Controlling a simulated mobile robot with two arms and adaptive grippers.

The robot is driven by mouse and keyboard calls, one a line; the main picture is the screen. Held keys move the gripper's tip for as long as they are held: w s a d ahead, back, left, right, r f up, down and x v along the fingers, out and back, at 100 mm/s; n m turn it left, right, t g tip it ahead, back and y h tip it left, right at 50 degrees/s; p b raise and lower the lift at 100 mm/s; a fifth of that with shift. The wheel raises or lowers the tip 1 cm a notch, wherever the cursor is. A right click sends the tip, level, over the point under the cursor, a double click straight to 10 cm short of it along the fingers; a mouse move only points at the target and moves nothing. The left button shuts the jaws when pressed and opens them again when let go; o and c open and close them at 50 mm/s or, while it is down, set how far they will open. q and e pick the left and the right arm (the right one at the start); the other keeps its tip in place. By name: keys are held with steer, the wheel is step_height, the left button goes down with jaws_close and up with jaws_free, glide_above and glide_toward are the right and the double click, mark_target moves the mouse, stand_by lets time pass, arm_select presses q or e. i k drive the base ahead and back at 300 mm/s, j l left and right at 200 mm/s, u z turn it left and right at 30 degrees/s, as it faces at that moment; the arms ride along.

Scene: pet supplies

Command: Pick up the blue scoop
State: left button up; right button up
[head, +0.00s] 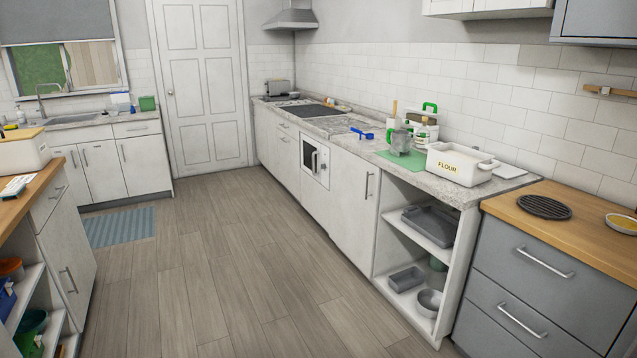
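The blue scoop (362,133) lies on the grey stone counter (340,122) along the right-hand wall, close to the counter's front edge. It looks small from here, left of a green mat and past the built-in microwave below. Nothing is seen covering it. Neither of my grippers shows in the head view.
A green mat (409,160) holds a grey jug (401,141). Bottles and a white flour bin (462,163) stand nearby. A wooden-topped unit (20,205) borders the left. The wooden floor (215,265) between is clear, with a blue-grey rug (120,227) farther back.

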mark_target(369, 137)
steer(key=i, duration=3.65)
steer(key=i+z, duration=0.15)
steer(key=i, duration=0.3)
steer(key=i+j+z, duration=0.15)
steer(key=i, duration=0.35)
steer(key=i+j+z, duration=0.15)
steer(key=i, duration=0.3)
